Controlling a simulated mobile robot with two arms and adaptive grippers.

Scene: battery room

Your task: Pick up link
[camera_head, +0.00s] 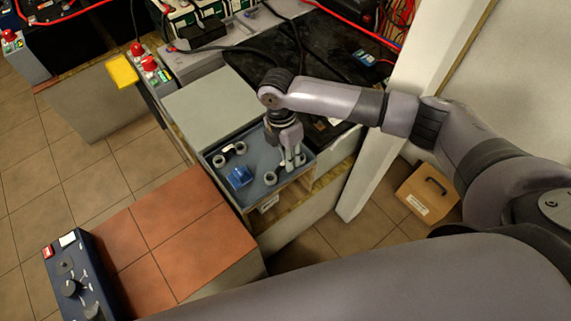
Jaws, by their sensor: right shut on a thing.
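A shallow blue-grey tray (213,163) holds small links with pale ring-shaped ends. One link (229,154) lies free at the tray's left. My right gripper (290,163) points down into the tray's right part and is shut on another link (271,179), whose ringed ends show on either side of the fingers. The fingers hide part of this link. I cannot tell whether it still touches the tray floor. My left gripper is out of view.
A small blue transparent object (240,177) lies in the tray between the links. A grey panel (210,101) lies behind the tray. A red-tiled surface (165,238) stands at front left. A white post (405,100) rises right of the bench.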

